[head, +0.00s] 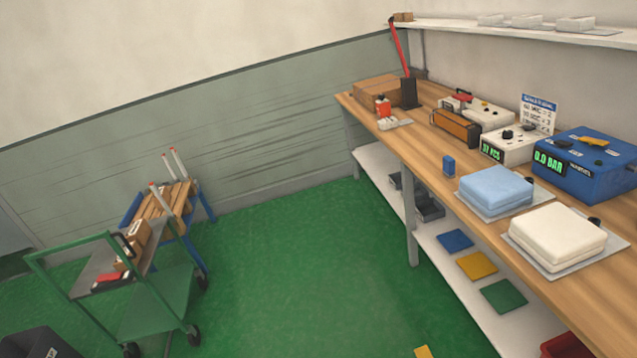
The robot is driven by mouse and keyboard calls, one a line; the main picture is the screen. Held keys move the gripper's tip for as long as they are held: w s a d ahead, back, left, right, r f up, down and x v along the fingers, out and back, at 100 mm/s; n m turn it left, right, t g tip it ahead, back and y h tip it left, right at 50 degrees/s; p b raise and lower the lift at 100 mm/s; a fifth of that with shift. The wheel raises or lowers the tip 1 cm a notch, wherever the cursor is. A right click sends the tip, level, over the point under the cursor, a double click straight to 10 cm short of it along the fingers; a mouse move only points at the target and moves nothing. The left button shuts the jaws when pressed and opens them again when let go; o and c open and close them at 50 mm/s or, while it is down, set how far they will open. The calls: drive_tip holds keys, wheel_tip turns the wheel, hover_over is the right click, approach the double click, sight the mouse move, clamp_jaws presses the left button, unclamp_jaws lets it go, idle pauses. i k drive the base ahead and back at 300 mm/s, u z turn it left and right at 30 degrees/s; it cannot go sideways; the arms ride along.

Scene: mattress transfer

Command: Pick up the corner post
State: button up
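Several slim white posts with red tips stand at the left, in or behind a blue-legged stand (208,208) with wooden slats (168,203). The nearest white post (162,200) rises at the stand's front; others (180,163) show at its back. They look like corner posts, but no label shows and their lower ends are hidden. My gripper is not in view, so its state and distance from the posts do not show.
A green cart (165,305) with boxes stands in front of the blue stand. A wooden workbench (425,135) with devices and folded pads runs along the right. A dark bin (40,343) is at lower left. Green floor (285,270) between is mostly clear.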

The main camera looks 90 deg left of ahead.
sight(153, 186)
drive_tip(key=u, duration=0.05)
drive_tip(key=k, duration=1.6)
drive_tip(key=u, duration=3)
drive_tip(key=i, duration=1.7)
